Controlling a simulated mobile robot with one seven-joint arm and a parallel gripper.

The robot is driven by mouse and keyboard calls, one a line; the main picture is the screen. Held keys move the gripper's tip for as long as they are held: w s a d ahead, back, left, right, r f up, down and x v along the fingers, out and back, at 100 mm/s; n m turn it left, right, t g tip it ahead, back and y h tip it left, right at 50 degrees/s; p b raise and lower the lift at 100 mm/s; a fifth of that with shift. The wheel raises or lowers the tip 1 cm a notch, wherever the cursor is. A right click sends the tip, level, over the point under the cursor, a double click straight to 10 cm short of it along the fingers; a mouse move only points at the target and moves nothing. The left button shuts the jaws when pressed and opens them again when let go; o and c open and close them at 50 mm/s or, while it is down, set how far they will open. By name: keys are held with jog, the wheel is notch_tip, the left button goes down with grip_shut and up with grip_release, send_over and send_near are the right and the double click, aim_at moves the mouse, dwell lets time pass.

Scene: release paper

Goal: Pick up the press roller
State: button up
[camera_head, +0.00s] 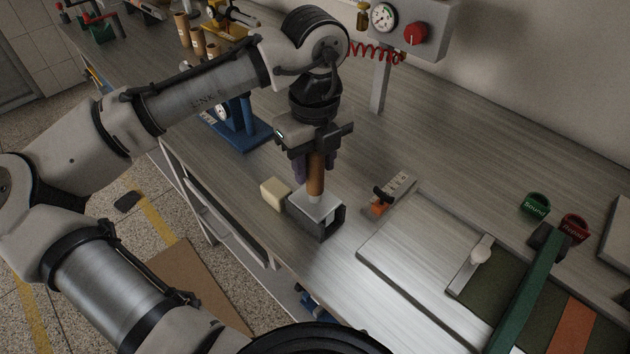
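A brown, wood-like upright handle (316,175) with a pale lower end stands at the dark-sided, light-topped block or holder (318,207) near the bench's front edge. I take it to be the press roller; its roller part is not clearly visible. My gripper (314,165) points down directly over the block, with its dark purplish fingers on both sides of the handle's upper part. The handle's top is hidden by the gripper. Whether the fingers touch and clamp the handle cannot be told. The pale lower end appears to be still at the block.
A cream block (275,193) sits just left of the holder. An orange-and-black tool with a pale strip (394,191) lies to the right. A flat plate (400,265) and green bar (528,290) occupy the front right. A blue stand (240,132) is behind left. Bare bench lies behind right.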

grip_shut()
jog(key=shift+r, duration=0.1)
